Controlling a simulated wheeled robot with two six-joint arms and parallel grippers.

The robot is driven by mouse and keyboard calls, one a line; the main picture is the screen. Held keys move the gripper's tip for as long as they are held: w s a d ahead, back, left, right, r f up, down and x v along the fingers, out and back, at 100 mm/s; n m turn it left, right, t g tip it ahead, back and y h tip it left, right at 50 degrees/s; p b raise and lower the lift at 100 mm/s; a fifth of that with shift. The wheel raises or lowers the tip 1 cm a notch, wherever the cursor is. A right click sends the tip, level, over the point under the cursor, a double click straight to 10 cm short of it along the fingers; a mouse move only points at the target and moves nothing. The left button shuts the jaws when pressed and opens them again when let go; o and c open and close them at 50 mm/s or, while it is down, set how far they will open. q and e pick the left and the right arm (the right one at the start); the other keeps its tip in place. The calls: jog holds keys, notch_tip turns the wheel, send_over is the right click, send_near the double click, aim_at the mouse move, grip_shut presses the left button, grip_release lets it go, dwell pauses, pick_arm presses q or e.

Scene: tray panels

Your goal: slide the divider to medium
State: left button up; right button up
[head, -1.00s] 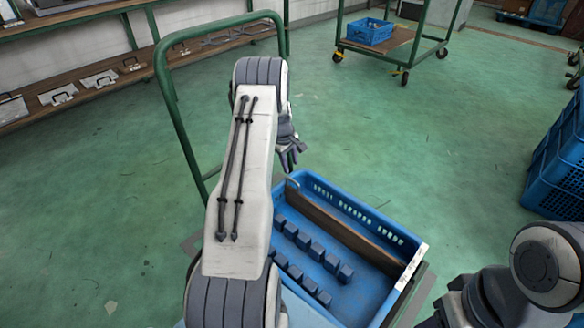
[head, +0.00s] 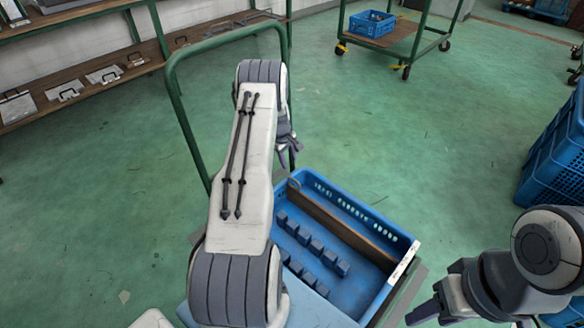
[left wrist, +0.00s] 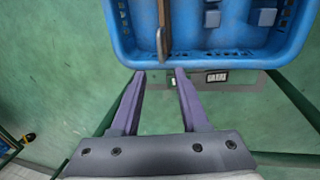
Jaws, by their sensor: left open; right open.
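The blue tray (head: 405,258) stands low in front of me. A brown divider (head: 345,229) runs lengthwise in it, close to the far long wall. In the left wrist view the divider (left wrist: 164,25) ends at the near wall of the tray (left wrist: 125,35), with a grey metal piece at its end. My left gripper (head: 288,152) is beyond the tray's far left corner, partly hidden by my arm. In the left wrist view its open fingers (left wrist: 160,72) point at the divider's end and hold nothing. My right gripper (head: 425,312) is open and empty, right of the tray.
Small blue blocks (head: 318,249) stand in two rows on the tray floor. A green cart handle (head: 172,90) rises left of my left arm. Blue crates (head: 560,150) are stacked at the right. Another cart with a blue crate (head: 372,24) stands far back on open floor.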

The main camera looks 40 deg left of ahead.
aim_at(293, 179)
pick_arm(q)
jog(key=f+b, duration=0.1)
jog(key=f, duration=0.2)
jog(key=w+f+b, duration=0.1)
jog(key=f, duration=0.3)
jog(key=w+f+b, duration=0.1)
jog(key=f, duration=0.2)
jog(key=shift+d+f+b, duration=0.1)
jog(key=shift+f+b, duration=0.05)
jog(key=shift+b, duration=0.25)
grip_shut()
dwell(0.9)
